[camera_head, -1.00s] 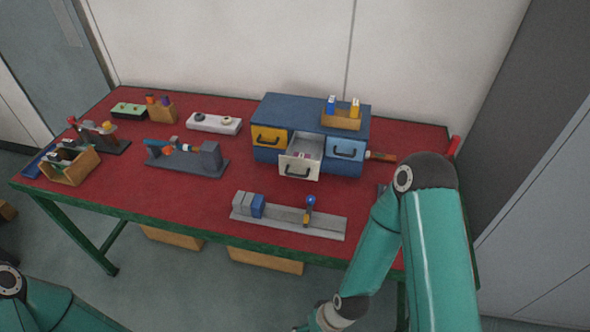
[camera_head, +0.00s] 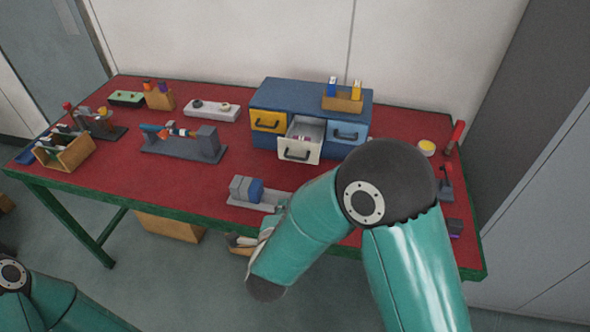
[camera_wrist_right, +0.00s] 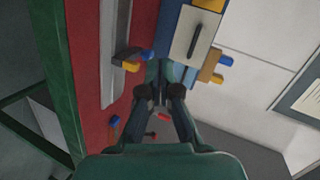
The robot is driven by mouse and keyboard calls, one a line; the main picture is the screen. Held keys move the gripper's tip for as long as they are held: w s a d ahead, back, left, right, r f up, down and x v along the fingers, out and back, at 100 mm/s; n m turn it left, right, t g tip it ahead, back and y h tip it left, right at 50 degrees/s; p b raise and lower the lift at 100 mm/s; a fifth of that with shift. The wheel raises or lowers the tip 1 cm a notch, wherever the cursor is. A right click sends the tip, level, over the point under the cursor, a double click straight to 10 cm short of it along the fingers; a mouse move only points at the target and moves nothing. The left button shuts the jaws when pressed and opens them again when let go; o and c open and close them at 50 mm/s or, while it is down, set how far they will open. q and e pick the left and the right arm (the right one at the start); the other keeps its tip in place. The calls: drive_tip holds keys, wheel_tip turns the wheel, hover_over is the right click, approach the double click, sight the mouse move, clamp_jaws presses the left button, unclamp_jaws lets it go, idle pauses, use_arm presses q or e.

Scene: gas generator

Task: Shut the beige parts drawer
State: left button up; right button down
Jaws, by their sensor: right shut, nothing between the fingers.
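The beige parts drawer (camera_head: 301,148) sticks out of the blue cabinet (camera_head: 300,95), in the middle of its front. Its dark handle faces me and small parts show inside. In the right wrist view, the beige drawer (camera_wrist_right: 193,36) is ahead, at the upper right of the fingers. My right gripper (camera_wrist_right: 159,92) is shut and empty, apart from the drawer. In the head view my right forearm mostly hides the right gripper, near the table's front edge. My left gripper is out of view; only part of the left arm shows at lower left.
A grey rail fixture (camera_head: 243,190) with blocks lies in front of the cabinet, partly behind my arm. A yellow drawer (camera_head: 269,120) and a blue drawer (camera_head: 347,131) flank the beige one. A wooden block (camera_head: 343,102) holding two items stands on top.

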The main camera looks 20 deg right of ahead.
wheel_tip(320, 180, up, 4)
drive_tip(key=a+m+h, duration=0.1)
drive_tip(key=m+h, duration=0.1)
drive_tip(key=m, duration=0.1)
use_arm(q)
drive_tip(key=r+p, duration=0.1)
drive_tip(key=p, duration=0.1)
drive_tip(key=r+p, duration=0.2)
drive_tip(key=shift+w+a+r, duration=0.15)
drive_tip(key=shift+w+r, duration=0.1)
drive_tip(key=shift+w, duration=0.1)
use_arm(e)
drive_tip(key=r+x, duration=0.1)
drive_tip(key=x, duration=1.2)
drive_tip(key=shift+w+d+m+t, duration=0.3)
drive_tip(key=shift+w+m, duration=0.1)
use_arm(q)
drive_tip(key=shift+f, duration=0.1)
use_arm(e)
drive_tip(key=shift+r, duration=0.1)
